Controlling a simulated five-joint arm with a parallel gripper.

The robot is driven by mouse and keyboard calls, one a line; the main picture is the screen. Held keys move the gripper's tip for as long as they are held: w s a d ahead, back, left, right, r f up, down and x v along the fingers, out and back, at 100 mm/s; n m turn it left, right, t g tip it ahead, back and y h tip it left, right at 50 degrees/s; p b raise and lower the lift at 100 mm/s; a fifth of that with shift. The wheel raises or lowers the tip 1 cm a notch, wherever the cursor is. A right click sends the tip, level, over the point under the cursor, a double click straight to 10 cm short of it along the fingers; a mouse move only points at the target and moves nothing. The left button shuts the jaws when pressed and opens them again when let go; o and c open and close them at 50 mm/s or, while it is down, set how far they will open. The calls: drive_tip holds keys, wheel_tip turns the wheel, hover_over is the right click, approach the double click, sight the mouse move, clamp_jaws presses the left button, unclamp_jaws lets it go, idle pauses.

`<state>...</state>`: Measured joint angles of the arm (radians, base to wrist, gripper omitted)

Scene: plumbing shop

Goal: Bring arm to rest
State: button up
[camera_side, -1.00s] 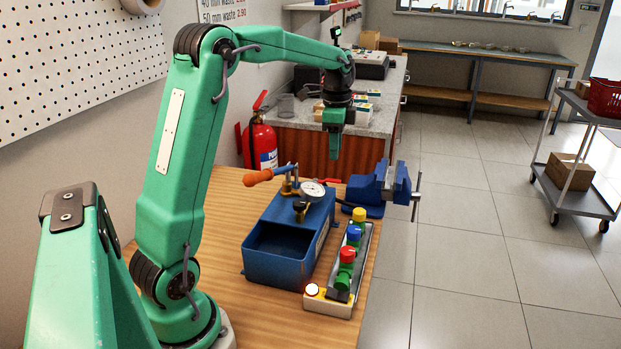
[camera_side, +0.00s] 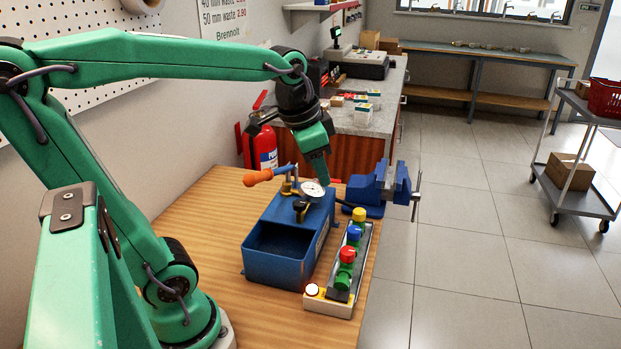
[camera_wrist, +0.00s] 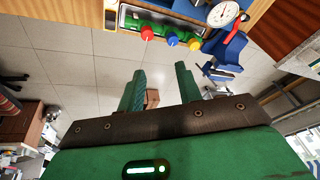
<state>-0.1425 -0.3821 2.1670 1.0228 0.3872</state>
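My gripper (camera_side: 320,172) hangs tilted in the side view, in front of or above the pressure gauge (camera_side: 313,190) of the blue test pump; the exact gap is hard to tell. In the wrist view my gripper (camera_wrist: 160,88) has its two green fingers spread apart, with nothing held between them. The blue pump (camera_side: 272,262) with its orange-handled lever (camera_side: 258,178) stands on the wooden bench. Beside it is a rack (camera_side: 331,303) with yellow, blue and red-topped valves and a round button (camera_side: 312,289).
A blue vise (camera_side: 371,190) stands at the bench's far right corner. A red fire extinguisher (camera_side: 264,150) and a grey-topped counter (camera_side: 377,120) are behind. A trolley (camera_side: 575,195) stands away on the right.

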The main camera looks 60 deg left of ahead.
drive_tip(key=s+d+f+n+t, duration=0.1)
drive_tip(key=s+d+f+n, duration=0.1)
drive_tip(key=s, duration=0.5)
drive_tip(key=shift+s+d+f+n+t+h, duration=0.35)
drive_tip(key=shift+d+f, duration=0.35)
drive_tip(key=shift+d, duration=0.45)
